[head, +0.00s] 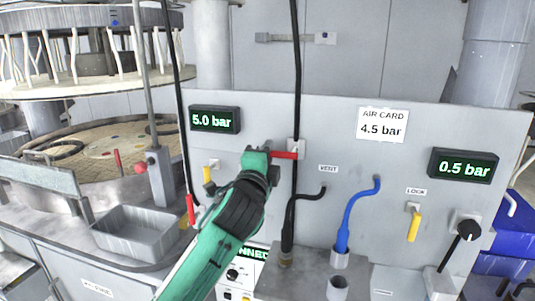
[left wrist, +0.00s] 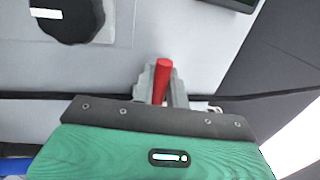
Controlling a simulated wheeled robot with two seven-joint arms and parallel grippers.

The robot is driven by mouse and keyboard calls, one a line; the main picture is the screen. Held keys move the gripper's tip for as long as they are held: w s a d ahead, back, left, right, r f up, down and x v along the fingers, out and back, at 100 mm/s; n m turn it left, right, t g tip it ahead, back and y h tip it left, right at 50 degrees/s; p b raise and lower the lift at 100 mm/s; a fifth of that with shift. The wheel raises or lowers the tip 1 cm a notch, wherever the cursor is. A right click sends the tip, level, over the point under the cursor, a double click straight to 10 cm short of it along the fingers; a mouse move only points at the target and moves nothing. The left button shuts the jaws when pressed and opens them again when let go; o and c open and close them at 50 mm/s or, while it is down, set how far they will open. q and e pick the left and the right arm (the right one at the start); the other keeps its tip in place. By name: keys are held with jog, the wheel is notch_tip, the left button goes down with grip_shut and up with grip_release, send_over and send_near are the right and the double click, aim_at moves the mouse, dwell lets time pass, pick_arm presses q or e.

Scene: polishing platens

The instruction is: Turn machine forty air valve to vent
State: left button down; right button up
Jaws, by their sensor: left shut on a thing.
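A red valve lever (head: 285,155) lies horizontal beside a black hose on the grey panel, its right end at a pale valve body (head: 297,147). My left gripper (head: 268,160), on a green arm, is at the lever's left end. In the left wrist view the red lever (left wrist: 161,80) stands between the grey fingers (left wrist: 160,88), which are shut on it. A label reading VENT (head: 328,169) is to the lower right of the lever. The machine number is not readable here. My right gripper is not in view.
Displays read 5.0 bar (head: 214,120) and 0.5 bar (head: 463,167); a card (head: 382,124) reads 4.5 bar. A second red lever (head: 190,210) hangs at the left. A yellow lever (head: 414,226) hangs under LOCK. A blue hose (head: 350,215) and grey tray (head: 143,234) are nearby.

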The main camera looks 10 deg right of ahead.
pick_arm(q)
jog(key=c, duration=1.5)
grip_release()
jog(key=shift+o, duration=0.2)
jog(key=b+v, duration=0.3)
jog(key=v, duration=1)
jog(key=shift+s+f+b, duration=0.2)
jog(key=shift+s+b, duration=0.15)
jog(key=shift+b, duration=0.05)
jog(key=shift+a, duration=0.1)
